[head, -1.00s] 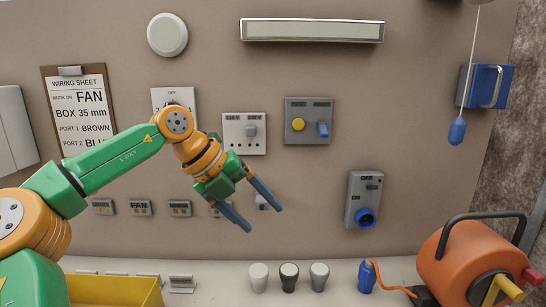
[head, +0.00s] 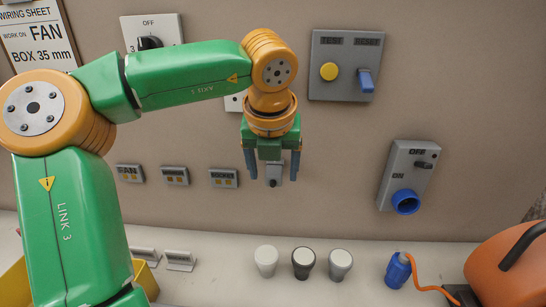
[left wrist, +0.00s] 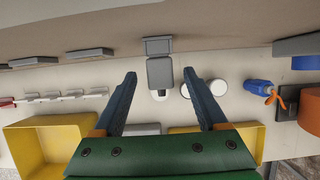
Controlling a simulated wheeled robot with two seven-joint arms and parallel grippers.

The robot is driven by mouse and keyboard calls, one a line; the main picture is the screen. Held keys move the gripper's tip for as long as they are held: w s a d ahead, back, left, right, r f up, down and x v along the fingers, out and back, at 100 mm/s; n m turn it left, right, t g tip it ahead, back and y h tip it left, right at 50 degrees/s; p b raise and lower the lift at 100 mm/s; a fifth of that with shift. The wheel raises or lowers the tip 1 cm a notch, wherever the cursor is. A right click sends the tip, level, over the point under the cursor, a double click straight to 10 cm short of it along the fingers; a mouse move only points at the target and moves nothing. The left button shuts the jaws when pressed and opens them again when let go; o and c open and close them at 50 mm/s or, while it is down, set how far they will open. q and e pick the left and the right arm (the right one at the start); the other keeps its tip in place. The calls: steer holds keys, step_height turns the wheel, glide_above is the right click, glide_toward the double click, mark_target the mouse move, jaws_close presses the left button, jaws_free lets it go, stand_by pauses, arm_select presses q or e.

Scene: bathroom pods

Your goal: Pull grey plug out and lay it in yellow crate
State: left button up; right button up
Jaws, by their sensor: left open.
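The grey plug (head: 273,173) sits at a small wall outlet and points outward and down in the head view. In the left wrist view the grey plug (left wrist: 160,72) stands out from a grey wall plate (left wrist: 158,46). My left gripper (head: 272,172) is open, its blue fingers on either side of the plug with gaps showing. A yellow crate (head: 147,279) is at the lower left, mostly hidden behind my left arm. The left wrist view shows a yellow crate (left wrist: 40,135) on the left and another yellow bin part (left wrist: 252,140) on the right.
Pale, dark and grey knob-like pieces (head: 303,263) stand on the counter below. A grey switch box with a blue socket (head: 405,200) is on the wall at right. Small labelled wall plates (head: 175,176) lie left of my gripper.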

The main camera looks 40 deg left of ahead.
arm_select(q)
steer(key=shift+s+d, duration=0.1)
steer(key=c, duration=0.6)
jaws_close()
steer(key=shift+s+d+f, duration=0.1)
steer(key=shift+s+d+b, duration=0.25)
steer(key=shift+s+b, duration=0.1)
steer(key=shift+b, duration=0.05)
stand_by(0.3)
